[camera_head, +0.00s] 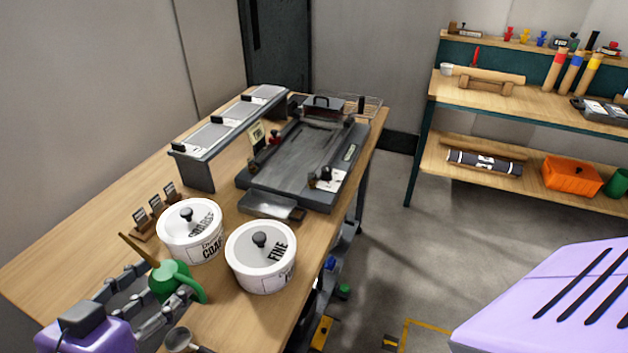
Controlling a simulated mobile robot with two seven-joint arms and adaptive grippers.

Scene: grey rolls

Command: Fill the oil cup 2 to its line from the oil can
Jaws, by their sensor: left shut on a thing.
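A green oil can (170,282) with a long brass-coloured spout and a looped green handle is at the lower left, above the wooden bench. The spout points up and to the left. My left gripper (157,292) comes in from the lower left and is shut on the oil can, with grey fingers around its body. I cannot pick out oil cup 2 or its line for certain. Small dark fittings, one with a red part (275,138), sit on the grey flat machine bed (290,168), too small to read. My right gripper is not in view.
Two white lidded tubs, COARSE (190,243) and FINE (262,276), stand just right of the can. Small label cards on wooden blocks (154,210) stand behind it. A grey raised shelf (230,125) runs along the back. A workbench (530,100) stands across the open floor.

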